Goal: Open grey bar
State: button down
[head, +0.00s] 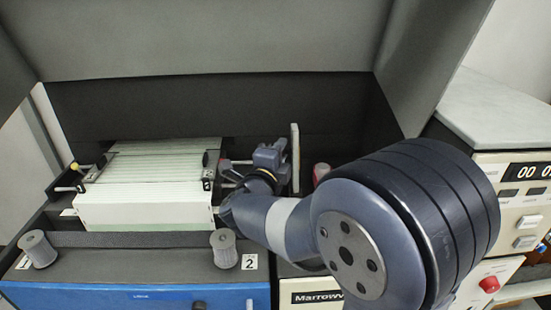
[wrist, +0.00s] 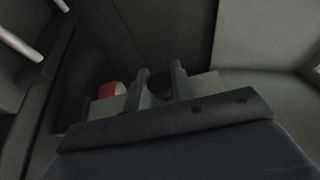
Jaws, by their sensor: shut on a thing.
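My gripper (head: 268,157) is right of the card stack, low in the recess of the machine. In the wrist view my gripper (wrist: 158,82) has its two fingers on either side of a dark round piece (wrist: 160,88), shut on it. A narrow pale grey upright bar (head: 295,150) stands just right of the gripper in the head view. I cannot tell whether the dark piece belongs to this bar. My arm hides the area below and right of the gripper.
A stack of white punch cards (head: 140,212) lies left, with rods and black knobs beside it. Grey knobs 1 (head: 38,250) and 2 (head: 224,250) stand in front. A red-topped piece (head: 321,171) is close right of the bar. Grey side panels enclose the recess.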

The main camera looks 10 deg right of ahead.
jog(key=shift+s+d+r+m, duration=0.1)
jog(key=shift+d+m, duration=0.4)
jog(key=c, duration=1.3)
grip_release()
jog(key=b+v, duration=0.1)
jog(key=v, duration=0.9)
jog(key=shift+s+a+r+b, duration=0.2)
jog(key=shift+s+b, duration=0.15)
jog(key=shift+b, duration=0.05)
